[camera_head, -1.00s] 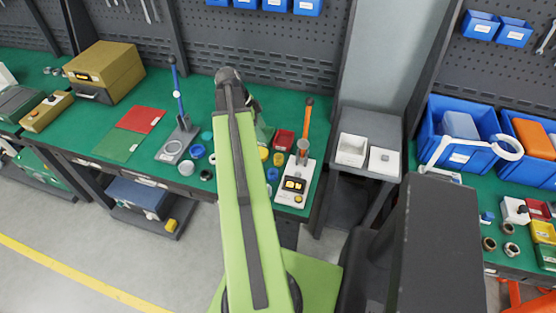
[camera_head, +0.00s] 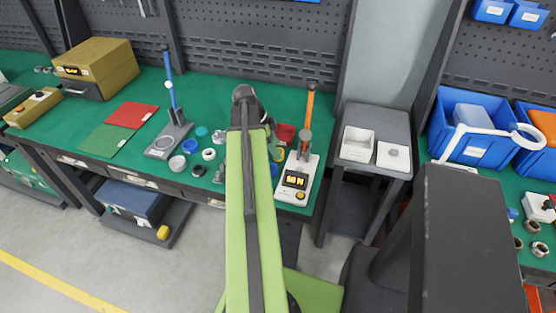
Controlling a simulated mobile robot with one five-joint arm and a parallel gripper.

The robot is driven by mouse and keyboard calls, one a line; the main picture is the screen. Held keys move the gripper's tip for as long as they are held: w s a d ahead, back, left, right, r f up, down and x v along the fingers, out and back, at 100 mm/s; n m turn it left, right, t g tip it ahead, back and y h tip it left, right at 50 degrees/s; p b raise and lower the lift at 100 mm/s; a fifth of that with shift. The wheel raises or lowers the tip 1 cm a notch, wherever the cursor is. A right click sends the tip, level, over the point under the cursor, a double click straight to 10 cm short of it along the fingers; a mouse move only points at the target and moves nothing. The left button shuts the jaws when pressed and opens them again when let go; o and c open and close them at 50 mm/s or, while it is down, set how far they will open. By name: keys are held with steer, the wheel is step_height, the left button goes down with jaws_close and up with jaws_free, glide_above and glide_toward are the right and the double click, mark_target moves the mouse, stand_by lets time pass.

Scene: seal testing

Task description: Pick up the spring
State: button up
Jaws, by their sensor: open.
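I cannot pick out the spring with certainty. A small grey item (camera_head: 220,172) lies on the green bench top just left of my arm, and it is too small to tell whether it is the spring. My green arm reaches up over the bench and covers part of the small parts there. A dark wrist part shows just right of the arm's far end. The fingers of my gripper are hidden behind the arm, and nothing held is visible.
Blue and white rings (camera_head: 189,146) and a blue-handled stand (camera_head: 176,125) are left of my arm. A grey side table (camera_head: 390,120) holds white boxes.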

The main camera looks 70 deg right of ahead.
steer(key=b+x, duration=0.2)
steer(key=x, duration=0.1)
steer(key=shift+a+f, duration=0.1)
steer(key=shift+f, duration=0.15)
steer(key=shift+r, duration=0.15)
steer(key=shift+c, duration=0.3)
jaws_close()
steer(key=shift+r, duration=0.1)
